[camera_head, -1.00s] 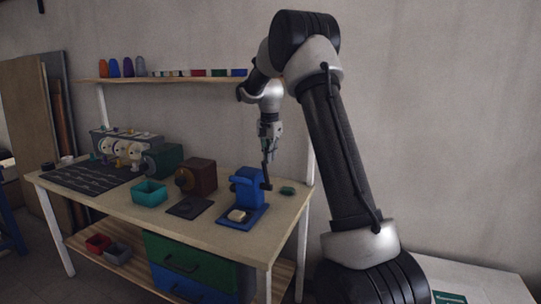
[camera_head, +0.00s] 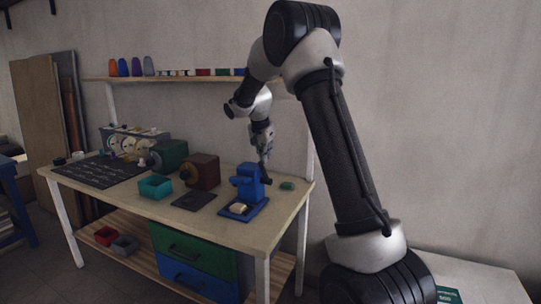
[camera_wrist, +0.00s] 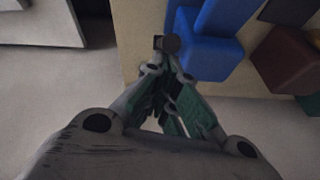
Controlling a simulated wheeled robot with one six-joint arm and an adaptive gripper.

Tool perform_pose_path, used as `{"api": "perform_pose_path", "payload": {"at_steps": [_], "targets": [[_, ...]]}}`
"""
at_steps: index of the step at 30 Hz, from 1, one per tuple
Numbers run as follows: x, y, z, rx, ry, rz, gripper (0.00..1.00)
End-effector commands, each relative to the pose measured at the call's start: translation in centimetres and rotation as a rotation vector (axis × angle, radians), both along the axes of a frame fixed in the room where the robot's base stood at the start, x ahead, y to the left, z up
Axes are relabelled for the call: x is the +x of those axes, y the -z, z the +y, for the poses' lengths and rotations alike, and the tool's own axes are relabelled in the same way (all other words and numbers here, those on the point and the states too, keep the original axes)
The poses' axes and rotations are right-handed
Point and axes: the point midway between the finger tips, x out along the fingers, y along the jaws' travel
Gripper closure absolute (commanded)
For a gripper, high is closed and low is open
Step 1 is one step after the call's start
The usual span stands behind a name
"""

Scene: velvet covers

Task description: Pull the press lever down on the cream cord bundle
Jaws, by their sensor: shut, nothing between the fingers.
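The blue press (camera_head: 247,182) stands near the right end of the workbench. The cream cord bundle (camera_head: 239,208) lies on its blue base plate (camera_head: 257,211). The press lever (camera_head: 267,182) is a dark piece at the press's right side; its dark round end (camera_wrist: 171,43) shows in the wrist view beside the blue body. My gripper (camera_head: 264,168) is shut and empty, pointing down at the lever. In the wrist view its fingertips (camera_wrist: 167,60) lie right by the lever end; I cannot tell whether they touch it.
A brown machine (camera_head: 203,172) with a dark pad stands left of the press, then a teal bin (camera_head: 155,187). A small green object (camera_head: 287,185) lies right of the press. A shelf (camera_head: 170,79) runs behind and above the bench.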

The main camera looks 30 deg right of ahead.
Motion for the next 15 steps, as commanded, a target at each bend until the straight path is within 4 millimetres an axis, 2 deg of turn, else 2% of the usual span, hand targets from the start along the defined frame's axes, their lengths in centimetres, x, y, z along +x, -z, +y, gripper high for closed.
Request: {"api": "perform_pose_path", "payload": {"at_steps": [15], "targets": [[-3.0, 3.5, 4.5, 0.005, 0.0, 0.006, 1.0]]}}
